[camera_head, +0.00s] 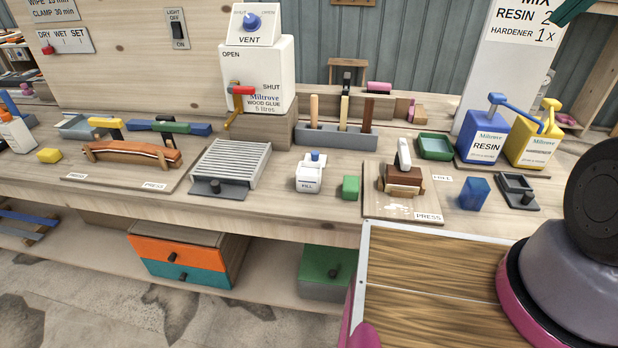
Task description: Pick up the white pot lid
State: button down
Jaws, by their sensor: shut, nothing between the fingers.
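The pot is small in this view, so I cannot tell exactly how the lid is seated. My gripper is not in view; only a bulky grey and pink part of my arm shows at the right edge.
A green block (350,188) stands just right of the pot, and a slatted grey rack (232,166) is to its left. Behind is a grey holder (335,137) with upright wooden handles. A press board (400,208) lies to the right. The bench's front edge is close before the pot.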

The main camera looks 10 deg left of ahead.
aim_at(314, 156)
jog(key=i+j+u, duration=0.15)
jog(key=u, duration=0.7)
